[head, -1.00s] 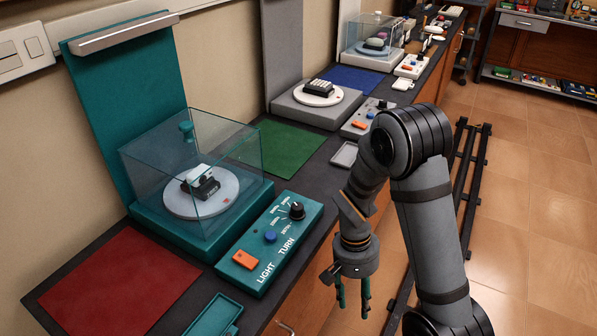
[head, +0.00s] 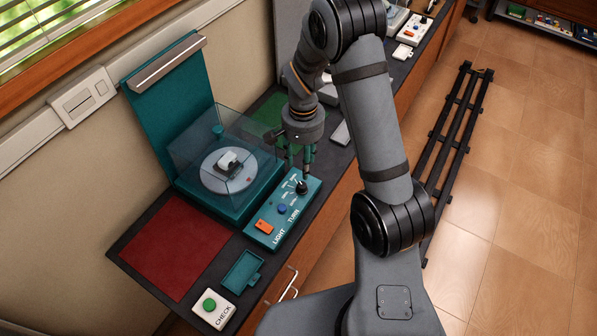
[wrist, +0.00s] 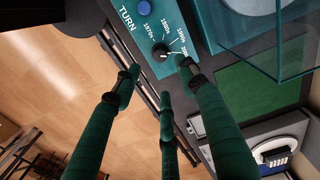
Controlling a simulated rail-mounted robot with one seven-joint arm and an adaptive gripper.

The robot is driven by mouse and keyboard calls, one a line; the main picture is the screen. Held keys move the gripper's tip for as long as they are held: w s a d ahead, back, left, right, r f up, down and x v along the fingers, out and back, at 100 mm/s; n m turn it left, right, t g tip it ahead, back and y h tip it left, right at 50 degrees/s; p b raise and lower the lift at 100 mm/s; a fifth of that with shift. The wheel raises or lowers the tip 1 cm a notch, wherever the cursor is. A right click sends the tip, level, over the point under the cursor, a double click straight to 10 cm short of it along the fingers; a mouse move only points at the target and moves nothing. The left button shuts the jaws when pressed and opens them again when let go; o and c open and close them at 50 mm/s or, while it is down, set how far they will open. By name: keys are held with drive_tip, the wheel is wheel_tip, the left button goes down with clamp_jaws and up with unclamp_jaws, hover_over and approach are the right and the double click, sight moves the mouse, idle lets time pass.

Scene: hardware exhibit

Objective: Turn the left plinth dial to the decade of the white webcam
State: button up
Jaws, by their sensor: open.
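The left plinth dial (head: 302,187), a black knob, sits at the far end of the teal control panel (head: 262,232). In the wrist view the dial (wrist: 160,52) has decade labels around it, 1970s and 1980s the clearest; its pointer setting is too small to tell. My gripper (head: 301,165) is open and empty just above the dial, its green fingers pointing down. In the wrist view my gripper's fingers (wrist: 160,78) spread around the near side of the dial, apparently not touching it. The white webcam (head: 229,158) rests on a round white turntable (head: 214,183) under a clear case.
The panel also has a blue button (head: 282,209) and an orange switch (head: 264,226). The clear case (head: 190,150) stands close left of my gripper. A red mat (head: 175,245), a teal tray (head: 243,271) and a green CHECK button (head: 209,305) lie nearer.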

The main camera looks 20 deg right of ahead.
sight(302, 184)
wheel_tip(302, 184, down, 10)
drive_tip(key=shift+f+p, duration=0.15)
drive_tip(key=shift+p, duration=0.8)
drive_tip(key=shift+c, duration=0.5)
clamp_jaws()
